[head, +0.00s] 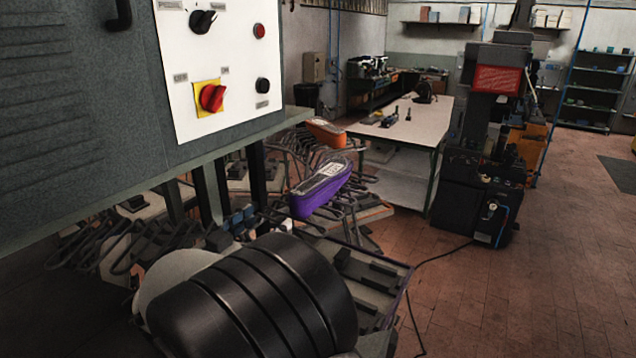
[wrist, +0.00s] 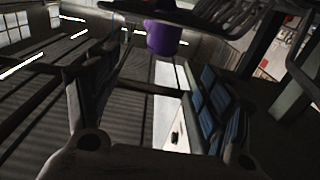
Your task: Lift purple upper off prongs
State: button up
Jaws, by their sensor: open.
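The purple upper (head: 320,188) has a pale, patterned top face. It rests on the wire prongs (head: 350,208) of a rack in the middle of the head view, pointing up to the right. In the wrist view a rounded end of the purple upper (wrist: 163,38) shows at the top, beyond my fingertips and not touched by them. My gripper (wrist: 152,70) is open and empty, with blue pads on the right finger. In the head view my gripper (head: 232,226) seems to be the blue-and-dark parts left of and below the upper, partly hidden by my arm.
An orange upper (head: 325,132) sits on prongs behind the purple one. Bare prongs (head: 120,245) spread to the left. A grey control cabinet (head: 80,110) overhangs the left side.

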send_near(307, 185)
jog(key=w+d, duration=0.1)
jog(key=w+d+f, duration=0.1)
jog(key=d, duration=0.1)
jog(key=shift+w+f+p, duration=0.25)
jog(key=shift+w+p, duration=0.1)
jog(key=shift+w, duration=0.05)
jog(key=shift+w+a+p+x, duration=0.1)
jog(key=shift+a+p+x, duration=0.1)
jog(key=shift+x, duration=1.35)
jog(key=shift+w+a+p+x, duration=0.15)
jog(key=shift+x, duration=1.4)
jog(key=shift+s+r, duration=0.1)
jog(key=shift+r, duration=0.1)
jog(key=c, duration=1.2)
jog(key=shift+c, duration=0.3)
jog(key=shift+r, duration=0.15)
